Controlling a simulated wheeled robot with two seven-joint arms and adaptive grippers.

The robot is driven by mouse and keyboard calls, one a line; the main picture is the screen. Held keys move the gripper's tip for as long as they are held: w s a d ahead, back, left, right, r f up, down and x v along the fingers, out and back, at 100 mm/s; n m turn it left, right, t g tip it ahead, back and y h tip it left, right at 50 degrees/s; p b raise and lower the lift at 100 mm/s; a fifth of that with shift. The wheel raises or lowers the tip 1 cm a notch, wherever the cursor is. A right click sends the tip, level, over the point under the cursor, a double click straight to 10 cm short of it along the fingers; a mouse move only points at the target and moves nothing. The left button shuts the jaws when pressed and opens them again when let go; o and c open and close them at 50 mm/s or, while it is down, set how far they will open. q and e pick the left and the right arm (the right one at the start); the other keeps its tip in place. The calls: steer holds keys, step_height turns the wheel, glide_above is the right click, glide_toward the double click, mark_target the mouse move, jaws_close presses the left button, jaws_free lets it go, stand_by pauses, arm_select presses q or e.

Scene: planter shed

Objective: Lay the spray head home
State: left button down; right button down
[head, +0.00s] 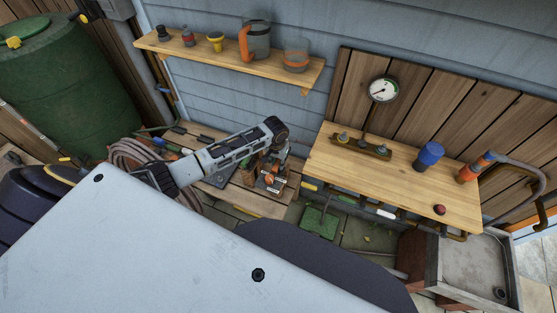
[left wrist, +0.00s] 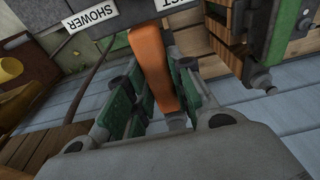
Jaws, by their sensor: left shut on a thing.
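My left gripper (head: 268,160) points down over the low wooden bench (head: 246,205) at the back, below the wall shelf. In the left wrist view its green-padded fingers (left wrist: 150,103) are shut on an orange piece (left wrist: 153,65), which looks like the spray head's handle. The orange piece reaches up to dark parts with white labels, one reading SHOWER (left wrist: 91,17) and one ending in ST. I cannot tell whether the orange piece touches the bench. My right gripper is not in view.
A shelf (head: 225,62) holds jugs. A sink (head: 470,265) stands lower right.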

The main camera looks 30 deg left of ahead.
arm_select(q)
steer(key=shift+f, duration=0.8)
steer(key=shift+f+b, duration=0.35)
steer(key=shift+f, duration=0.75)
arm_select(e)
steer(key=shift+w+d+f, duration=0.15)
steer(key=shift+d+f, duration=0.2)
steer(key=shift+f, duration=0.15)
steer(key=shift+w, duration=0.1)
arm_select(q)
steer(key=shift+p, duration=0.3)
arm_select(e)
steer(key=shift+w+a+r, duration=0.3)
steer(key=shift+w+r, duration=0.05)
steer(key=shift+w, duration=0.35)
